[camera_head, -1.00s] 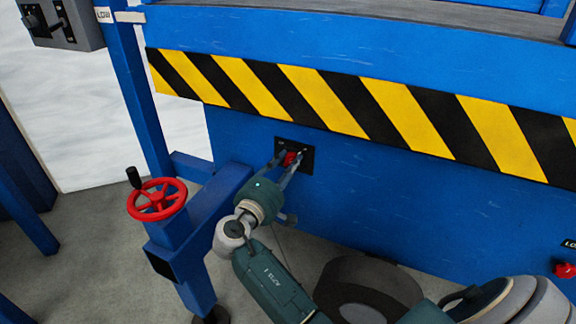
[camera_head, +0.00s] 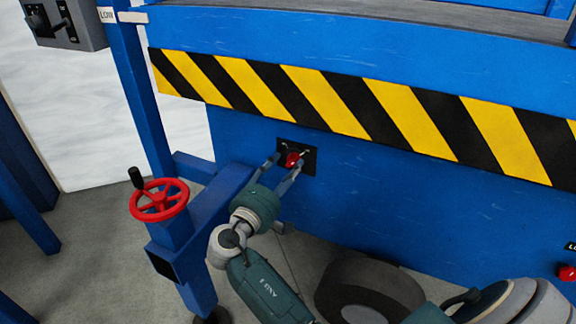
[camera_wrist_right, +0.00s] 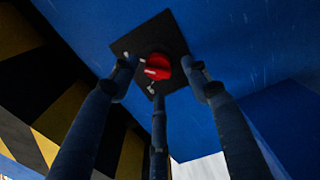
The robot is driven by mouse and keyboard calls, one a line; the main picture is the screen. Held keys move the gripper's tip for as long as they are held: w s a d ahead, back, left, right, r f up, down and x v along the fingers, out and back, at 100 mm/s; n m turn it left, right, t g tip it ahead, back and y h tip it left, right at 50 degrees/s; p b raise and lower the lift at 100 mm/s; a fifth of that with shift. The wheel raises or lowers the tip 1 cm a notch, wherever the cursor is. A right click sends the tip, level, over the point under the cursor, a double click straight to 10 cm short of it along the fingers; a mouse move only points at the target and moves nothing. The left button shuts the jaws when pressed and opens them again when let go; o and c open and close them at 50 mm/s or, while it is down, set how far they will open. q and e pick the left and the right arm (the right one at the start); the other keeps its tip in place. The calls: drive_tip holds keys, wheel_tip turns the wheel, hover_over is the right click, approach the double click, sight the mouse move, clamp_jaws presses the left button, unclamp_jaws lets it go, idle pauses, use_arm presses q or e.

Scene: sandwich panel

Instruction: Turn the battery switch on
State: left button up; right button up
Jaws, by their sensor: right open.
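The battery switch is a red rotary knob (camera_head: 291,160) on a black square plate (camera_head: 310,160) on the blue side panel. In the right wrist view the red knob (camera_wrist_right: 158,67) sits on its black plate (camera_wrist_right: 175,38), with small pale marks on and near it. My right gripper (camera_head: 289,161) is open, its fingers pointing at the plate on either side of the knob. In the right wrist view its three fingers (camera_wrist_right: 158,85) spread around the knob; I cannot tell whether any touches it. My left gripper is not in view.
A red handwheel (camera_head: 160,201) on a blue post stands left of my right arm. A yellow-black striped band (camera_head: 330,103) runs above the switch. A grey control box (camera_head: 66,22) is at top left, and another red knob (camera_head: 567,272) is at the right edge.

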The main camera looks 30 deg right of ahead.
drive_tip(key=v, duration=0.5)
drive_tip(key=shift+a, duration=0.2)
